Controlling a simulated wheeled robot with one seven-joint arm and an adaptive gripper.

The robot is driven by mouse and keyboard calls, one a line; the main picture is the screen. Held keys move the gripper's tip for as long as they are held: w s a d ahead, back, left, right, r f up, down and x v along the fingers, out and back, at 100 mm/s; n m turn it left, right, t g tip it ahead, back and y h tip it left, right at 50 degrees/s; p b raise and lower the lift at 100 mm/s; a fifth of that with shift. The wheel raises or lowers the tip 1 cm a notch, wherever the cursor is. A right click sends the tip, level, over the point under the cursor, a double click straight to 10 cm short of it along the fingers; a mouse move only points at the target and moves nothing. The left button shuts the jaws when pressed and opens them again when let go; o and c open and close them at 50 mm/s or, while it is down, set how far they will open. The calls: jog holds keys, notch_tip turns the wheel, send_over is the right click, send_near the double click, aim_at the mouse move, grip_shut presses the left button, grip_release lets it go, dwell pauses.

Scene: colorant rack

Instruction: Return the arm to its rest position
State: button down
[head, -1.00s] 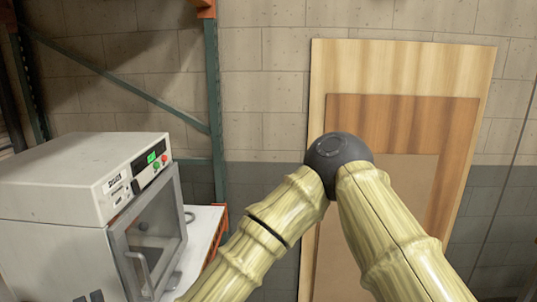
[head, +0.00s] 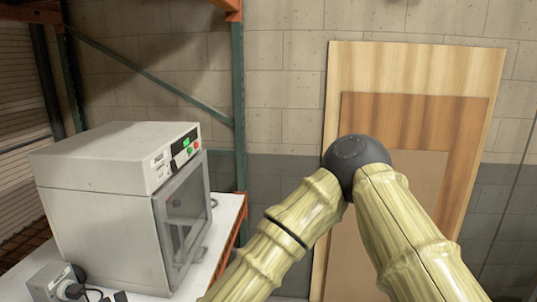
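My arm (head: 285,240) shows in the head view as two pale, bamboo-like links meeting at a dark grey elbow joint (head: 357,160) right of the middle. The elbow points up, and both links run down out of the bottom of the picture. My gripper is out of view, so what it holds cannot be seen.
A white lab oven (head: 110,185) with a glass door stands on a white bench (head: 226,220) at left. A small grey device (head: 50,285) with cables sits in front of it. A green rack post (head: 239,110) stands behind. Wooden boards (head: 430,70) lean on the block wall.

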jog(key=d+f+n+g+h+b, duration=0.2)
jog(key=d+f+b, duration=0.2)
jog(key=d+f, duration=0.7)
jog(key=d+f+n+g+h+b, duration=0.1)
jog(key=d+f+n+g+b, duration=0.3)
jog(key=f, duration=1.4)
jog(key=d+f+g+h+b, duration=0.1)
jog(key=d+f+h+b, duration=0.15)
jog(key=d+f, duration=0.9)
jog(key=s+d+f+n+g+h+b, duration=0.1)
jog(key=s+d+f+g+h+b, duration=0.2)
jog(key=s+d+f, duration=0.4)
jog(key=s+d+f+n+g+h+b, duration=0.2)
jog(key=s+d+f+b, duration=0.4)
jog(key=d+f, duration=1.1)
jog(key=s+d+g+h, duration=0.1)
jog(key=s+d, duration=0.1)
jog(key=d, duration=0.4)
jog(key=shift+s, duration=0.3)
